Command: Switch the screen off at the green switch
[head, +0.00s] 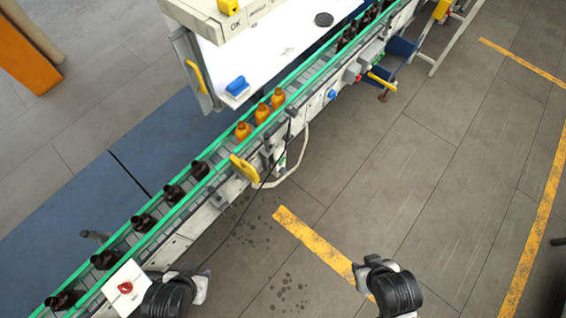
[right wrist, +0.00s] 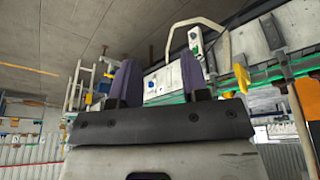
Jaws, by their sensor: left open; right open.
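A small green switch (head: 282,161) seems to sit on a light box on the conveyor's near side, beside a white curved tube; it is tiny in the head view. A white box with a green spot (right wrist: 195,40) shows in the right wrist view, beyond my fingers. A cream panel marked OK (head: 262,22) is at the top of the head view; I cannot tell whether it is the screen or whether it is lit. My left gripper (head: 199,287) is low, beside the conveyor. My right gripper (head: 366,277) is over the floor, apart from everything; its two fingers (right wrist: 157,82) stand apart, empty.
The green-edged conveyor (head: 222,152) runs diagonally, with dark bottles (head: 173,192) and amber bottles (head: 262,112) on it. A red knob (head: 125,287) sits on a white plate near my left arm. A blue knob (head: 332,95) and red button (head: 358,77) are further along.

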